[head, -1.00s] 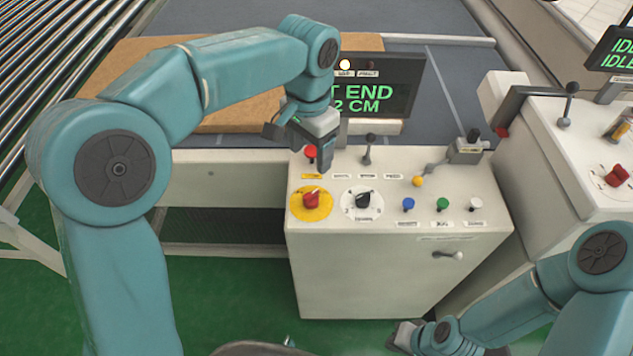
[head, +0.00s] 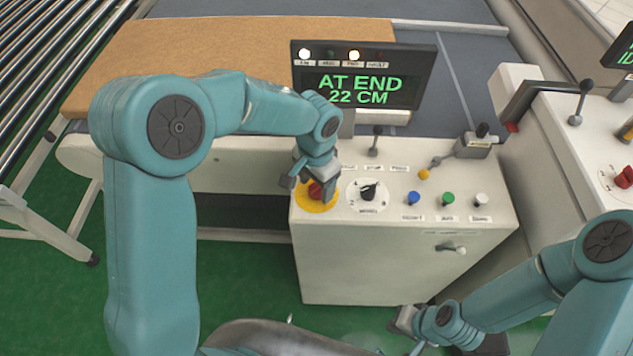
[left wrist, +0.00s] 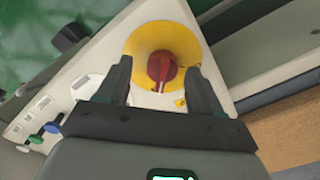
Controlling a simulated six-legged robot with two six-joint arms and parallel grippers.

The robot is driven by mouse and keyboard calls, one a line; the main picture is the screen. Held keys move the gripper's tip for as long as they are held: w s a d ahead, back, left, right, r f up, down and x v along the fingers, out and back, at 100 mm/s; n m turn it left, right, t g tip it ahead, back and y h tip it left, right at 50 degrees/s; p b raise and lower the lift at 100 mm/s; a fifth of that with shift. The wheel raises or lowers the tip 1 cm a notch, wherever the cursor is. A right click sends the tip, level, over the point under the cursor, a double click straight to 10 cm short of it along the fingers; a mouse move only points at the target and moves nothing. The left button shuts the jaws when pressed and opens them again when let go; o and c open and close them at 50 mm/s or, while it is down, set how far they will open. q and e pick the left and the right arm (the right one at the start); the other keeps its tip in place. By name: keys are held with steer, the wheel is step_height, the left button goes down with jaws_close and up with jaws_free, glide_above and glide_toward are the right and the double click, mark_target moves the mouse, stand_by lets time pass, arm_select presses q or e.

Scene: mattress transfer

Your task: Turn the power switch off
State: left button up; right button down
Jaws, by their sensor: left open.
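The power switch, a red rotary knob (head: 317,189) on a round yellow plate (head: 306,206), sits at the left front of the white control console (head: 400,265). It also shows as a red knob (left wrist: 161,67) on the yellow plate (left wrist: 142,43) in the left wrist view. My left gripper (head: 316,182) is open just above the knob. In the wrist view the left gripper's fingers (left wrist: 160,85) stand on either side of the knob, with visible gaps. My right gripper (head: 405,320) is low in front of the console, too small to tell open or shut.
A black selector (head: 368,191), blue (head: 413,198), green (head: 448,199) and white (head: 481,200) buttons, and a lever (head: 375,142) share the console. A display (head: 362,82) reads "AT END 22 CM". A tan mattress (head: 200,65) lies behind.

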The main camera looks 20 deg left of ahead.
arm_select(q)
steer(key=shift+w+a+f, duration=0.1)
steer(key=shift+w+f, duration=0.25)
steer(key=shift+f, duration=0.5)
steer(key=shift+s+r, duration=0.2)
steer(key=shift+s, duration=0.05)
steer(key=shift+w+f, duration=0.1)
steer(key=shift+w, duration=0.05)
steer(key=c, duration=1.1)
steer(key=shift+o, duration=0.2)
